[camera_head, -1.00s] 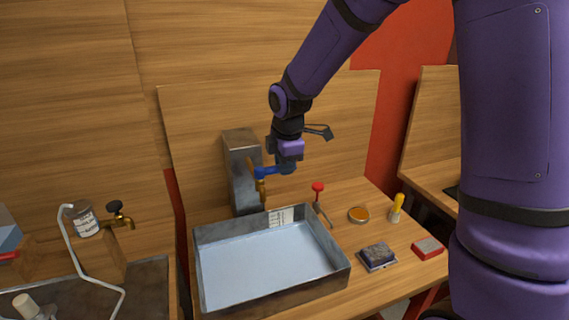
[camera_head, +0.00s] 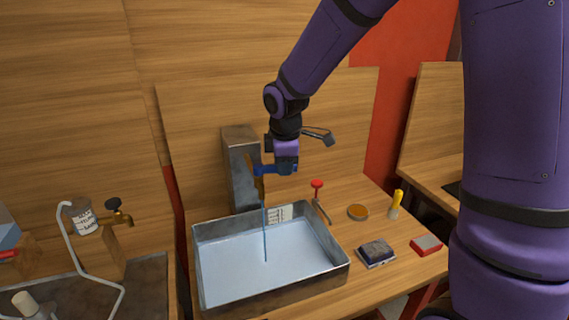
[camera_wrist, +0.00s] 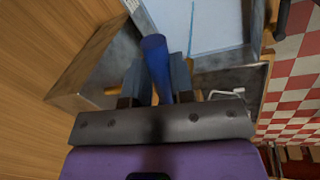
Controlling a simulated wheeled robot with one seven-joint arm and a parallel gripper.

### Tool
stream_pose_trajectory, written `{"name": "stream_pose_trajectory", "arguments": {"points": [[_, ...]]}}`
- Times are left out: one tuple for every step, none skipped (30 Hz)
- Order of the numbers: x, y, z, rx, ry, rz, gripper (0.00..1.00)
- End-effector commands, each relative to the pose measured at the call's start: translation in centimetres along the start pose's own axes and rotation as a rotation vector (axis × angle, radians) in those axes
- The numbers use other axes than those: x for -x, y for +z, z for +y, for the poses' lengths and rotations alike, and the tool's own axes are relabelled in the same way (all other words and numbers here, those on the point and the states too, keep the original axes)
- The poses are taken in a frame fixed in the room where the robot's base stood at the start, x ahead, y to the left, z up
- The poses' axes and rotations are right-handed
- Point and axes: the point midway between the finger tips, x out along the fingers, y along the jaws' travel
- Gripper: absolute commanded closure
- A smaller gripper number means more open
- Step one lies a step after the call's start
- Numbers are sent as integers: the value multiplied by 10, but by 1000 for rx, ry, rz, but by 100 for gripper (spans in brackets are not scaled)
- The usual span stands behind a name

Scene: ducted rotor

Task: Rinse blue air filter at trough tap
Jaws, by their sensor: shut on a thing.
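The tap (camera_head: 258,187) stands at the back of the metal trough (camera_head: 207,273), by a grey post. A thin stream of water (camera_head: 265,232) falls from it into the trough.
Right of the trough are a red-knobbed tool (camera_head: 317,186), a round orange-topped tin (camera_head: 357,212), a yellow-handled brush (camera_head: 397,202) and a red-and-white block (camera_head: 427,245).

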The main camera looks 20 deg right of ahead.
Motion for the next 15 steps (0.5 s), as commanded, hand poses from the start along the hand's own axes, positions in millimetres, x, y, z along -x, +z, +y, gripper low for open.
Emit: {"name": "stream_pose_trajectory", "arguments": {"points": [[0, 0, 0, 0, 2, 1, 100], [0, 0, 0, 0, 2, 1, 100], [1, 0, 1, 0, 2, 1, 68], [0, 0, 1, 0, 2, 1, 61], [0, 0, 0, 0, 1, 1, 54], [0, 0, 0, 1, 1, 1, 52], [0, 0, 0, 1, 1, 1, 52], [0, 0, 0, 1, 1, 1, 52], [0, 0, 0, 1, 1, 1, 52], [0, 0, 0, 1, 1, 1, 52], [0, 0, 0, 1, 1, 1, 52], [0, 0, 0, 1, 1, 1, 52], [0, 0, 0, 1, 1, 1, 52], [1, 0, 0, 1, 1, 1, 52], [2, 0, 0, 1, 1, 1, 52]]}}
